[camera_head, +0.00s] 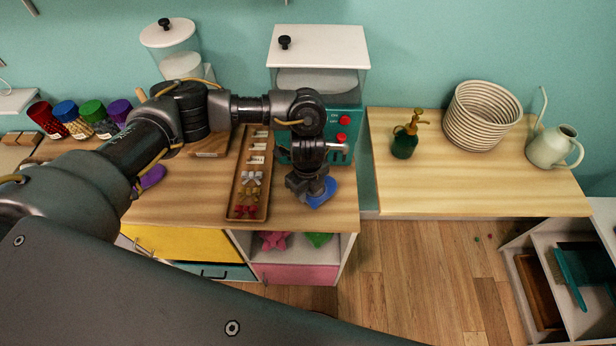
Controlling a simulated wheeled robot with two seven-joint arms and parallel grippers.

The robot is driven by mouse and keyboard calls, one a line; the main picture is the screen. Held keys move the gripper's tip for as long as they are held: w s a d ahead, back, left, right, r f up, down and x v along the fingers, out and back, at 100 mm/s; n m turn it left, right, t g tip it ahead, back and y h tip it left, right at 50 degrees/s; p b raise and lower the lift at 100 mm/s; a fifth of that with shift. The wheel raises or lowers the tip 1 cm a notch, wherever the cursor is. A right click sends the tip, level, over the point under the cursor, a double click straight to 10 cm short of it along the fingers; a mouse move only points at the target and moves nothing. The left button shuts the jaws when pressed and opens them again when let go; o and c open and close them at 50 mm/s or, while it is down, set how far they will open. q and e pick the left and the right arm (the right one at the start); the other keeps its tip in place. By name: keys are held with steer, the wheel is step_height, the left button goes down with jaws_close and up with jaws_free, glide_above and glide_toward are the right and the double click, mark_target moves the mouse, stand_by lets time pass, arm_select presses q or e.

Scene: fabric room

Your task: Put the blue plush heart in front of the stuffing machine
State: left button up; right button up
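The blue plush heart (322,192) is on the wooden counter, in front of the stuffing machine (318,48) and near the counter's front right part. The machine has a white lid, a clear hopper and a teal body with red buttons. My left gripper (311,190) points down right over the heart and covers part of it. Its fingertips are hidden, so I cannot tell whether they grip the heart or whether it rests on the counter. My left arm hides part of the machine's teal front. My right gripper is not in view.
A wooden tray (233,208) with small bows lies just left of the heart. A second table to the right holds a green spray bottle (404,146), a woven basket (482,116) and a watering can (551,147). Colored jars (72,120) stand at the left. The counter's front edge is close.

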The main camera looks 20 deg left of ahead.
arm_select(q)
step_height(320, 180, up, 10)
steer(key=shift+b, duration=0.4)
stand_by(0.3)
